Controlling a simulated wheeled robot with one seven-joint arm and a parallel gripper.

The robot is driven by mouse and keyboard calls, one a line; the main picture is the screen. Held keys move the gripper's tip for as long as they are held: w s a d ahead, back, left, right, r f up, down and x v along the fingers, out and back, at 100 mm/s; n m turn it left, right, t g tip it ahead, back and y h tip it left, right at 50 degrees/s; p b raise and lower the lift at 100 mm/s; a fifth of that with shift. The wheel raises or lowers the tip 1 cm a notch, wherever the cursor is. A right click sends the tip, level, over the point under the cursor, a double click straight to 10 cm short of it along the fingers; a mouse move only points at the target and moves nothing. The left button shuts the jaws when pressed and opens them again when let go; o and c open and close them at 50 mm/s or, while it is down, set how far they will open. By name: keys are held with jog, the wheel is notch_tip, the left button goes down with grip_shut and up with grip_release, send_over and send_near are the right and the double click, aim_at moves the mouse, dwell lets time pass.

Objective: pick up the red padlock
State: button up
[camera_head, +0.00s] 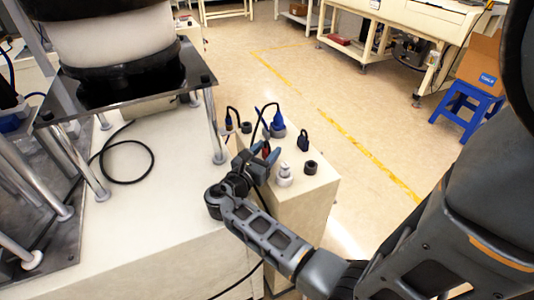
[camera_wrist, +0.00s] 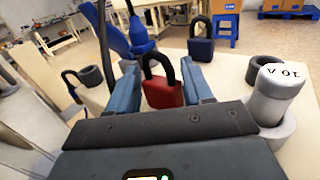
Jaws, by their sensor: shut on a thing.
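The red padlock (camera_wrist: 162,93) stands upright between the two fingers of my gripper (camera_wrist: 162,95) in the wrist view, with its dark shackle up. The fingers are shut on it from left and right. In the head view a small part of the red padlock (camera_head: 265,151) shows behind my gripper (camera_head: 263,154), above the small cabinet top. I cannot tell whether the padlock still touches that surface.
A white-grey fuse (camera_head: 284,171) in a holder is close to my gripper's right; a dark ring (camera_head: 310,168) lies beyond. A metal-legged feeder stand (camera_head: 214,125) is at left.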

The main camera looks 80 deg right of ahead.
jog(key=c, duration=0.5)
jog(key=shift+r, duration=0.15)
